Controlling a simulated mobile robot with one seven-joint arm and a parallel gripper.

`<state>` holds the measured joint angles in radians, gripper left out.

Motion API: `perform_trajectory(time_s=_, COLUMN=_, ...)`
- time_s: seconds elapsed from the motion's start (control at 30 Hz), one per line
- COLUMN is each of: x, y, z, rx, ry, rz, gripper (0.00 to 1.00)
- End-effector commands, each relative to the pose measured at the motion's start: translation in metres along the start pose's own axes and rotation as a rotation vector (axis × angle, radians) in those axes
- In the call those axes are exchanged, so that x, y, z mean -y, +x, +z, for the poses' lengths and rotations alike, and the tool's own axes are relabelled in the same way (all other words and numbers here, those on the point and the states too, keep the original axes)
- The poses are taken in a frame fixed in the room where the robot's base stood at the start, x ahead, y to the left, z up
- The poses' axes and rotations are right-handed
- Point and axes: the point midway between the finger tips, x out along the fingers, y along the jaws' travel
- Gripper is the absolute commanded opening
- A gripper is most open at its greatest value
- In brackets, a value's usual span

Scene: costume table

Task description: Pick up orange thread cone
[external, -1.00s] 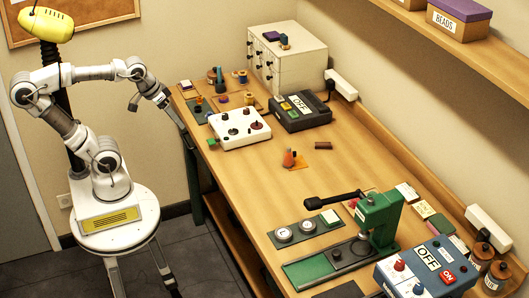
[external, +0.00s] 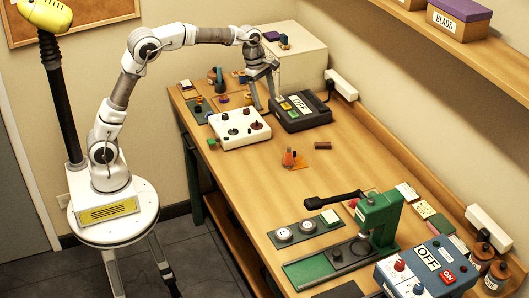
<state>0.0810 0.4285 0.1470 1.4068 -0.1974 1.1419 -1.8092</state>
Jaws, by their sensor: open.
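A small orange cone-shaped thing (external: 288,158) stands near the middle of the wooden table, with a flat orange piece beside it; it looks like the orange thread cone, though it is small in view. Another small orange-brown item (external: 200,100) is on the dark mat at the table's far left end. My gripper (external: 265,103) is open and empty, with its fingers pointing down. It is over the back part of the table, between the white knobbed box and the drawer cabinet, away from the cone in the middle. Its exact height cannot be told.
The white box with knobs (external: 240,128) and the black OFF device (external: 300,112) stand close to my gripper. The pale drawer cabinet (external: 300,65) is behind it. A green press (external: 380,222) stands towards the front. The table around the cone is mostly clear.

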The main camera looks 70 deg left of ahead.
Motion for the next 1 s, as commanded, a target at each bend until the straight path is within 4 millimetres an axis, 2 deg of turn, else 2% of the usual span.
perform_trajectory(time_s=0.1, x=-0.023, y=0.030, z=0.010, rx=-0.017, ry=-0.179, rz=-0.030, gripper=0.76)
perform_trajectory(time_s=0.23, x=-0.038, y=0.054, z=0.017, rx=-0.033, ry=-0.330, rz=-0.049, gripper=0.76)
perform_trajectory(time_s=0.33, x=-0.044, y=0.066, z=0.019, rx=-0.041, ry=-0.400, rz=-0.056, gripper=0.76)
perform_trajectory(time_s=0.57, x=-0.044, y=0.091, z=0.020, rx=-0.046, ry=-0.441, rz=-0.064, gripper=0.76)
perform_trajectory(time_s=0.9, x=-0.040, y=0.163, z=0.017, rx=-0.047, ry=-0.440, rz=-0.063, gripper=0.76)
perform_trajectory(time_s=1.0, x=-0.039, y=0.179, z=0.017, rx=-0.046, ry=-0.439, rz=-0.062, gripper=0.76)
